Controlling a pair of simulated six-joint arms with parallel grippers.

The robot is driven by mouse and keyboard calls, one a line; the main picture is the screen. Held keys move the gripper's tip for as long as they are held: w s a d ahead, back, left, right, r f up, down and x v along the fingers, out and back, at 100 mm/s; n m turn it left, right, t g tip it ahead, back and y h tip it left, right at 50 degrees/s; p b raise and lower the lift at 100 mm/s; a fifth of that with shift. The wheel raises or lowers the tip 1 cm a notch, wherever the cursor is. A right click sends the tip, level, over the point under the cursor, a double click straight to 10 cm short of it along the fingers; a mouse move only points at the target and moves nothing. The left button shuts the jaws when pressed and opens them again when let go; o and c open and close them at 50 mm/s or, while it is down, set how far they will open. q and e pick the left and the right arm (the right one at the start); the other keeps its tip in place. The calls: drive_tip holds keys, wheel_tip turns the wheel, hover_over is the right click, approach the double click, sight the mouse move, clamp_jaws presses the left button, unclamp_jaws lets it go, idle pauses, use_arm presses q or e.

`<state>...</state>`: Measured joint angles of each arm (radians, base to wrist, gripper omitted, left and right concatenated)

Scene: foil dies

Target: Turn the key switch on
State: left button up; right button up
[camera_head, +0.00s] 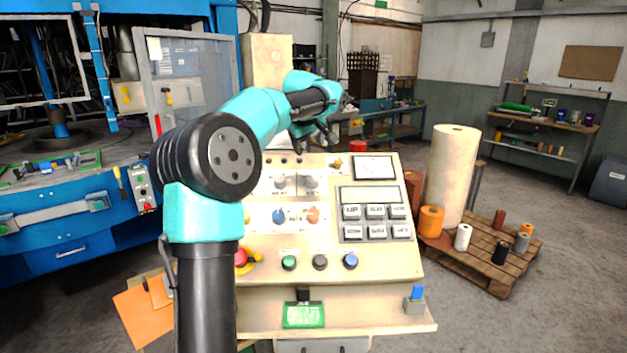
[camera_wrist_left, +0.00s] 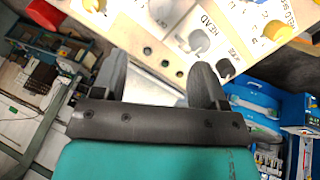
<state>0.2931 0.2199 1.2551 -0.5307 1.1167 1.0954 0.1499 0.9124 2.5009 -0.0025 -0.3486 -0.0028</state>
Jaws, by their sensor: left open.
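The beige control panel (camera_head: 385,260) stands in front of me with knobs, buttons and a gauge. My left gripper (camera_head: 314,138) is above its top edge, open and empty. In the left wrist view its two fingers (camera_wrist_left: 158,66) are apart, with the panel's edge between and beyond them. A small black round fitting (camera_wrist_left: 225,68) shows beside the right finger, next to the white HEAD knob (camera_wrist_left: 195,40). I cannot tell for sure which fitting is the key switch. My arm hides the panel's left side in the head view. My right gripper is not in view.
A red stop button (camera_head: 240,258) and green, grey and blue buttons lie low on the panel. A green tray (camera_head: 304,316) is on the front ledge. A pallet (camera_head: 475,262) with rolls stands right. A blue machine (camera_head: 75,245) stands left. Air above the panel's right half is clear.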

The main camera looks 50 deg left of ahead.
sight(312, 177)
use_arm(q)
drive_tip(key=x, duration=1.6)
drive_tip(key=shift+w+f, duration=0.15)
drive_tip(key=shift+f, duration=0.1)
drive_tip(key=c, duration=0.9)
drive_tip(key=shift+c, duration=0.2)
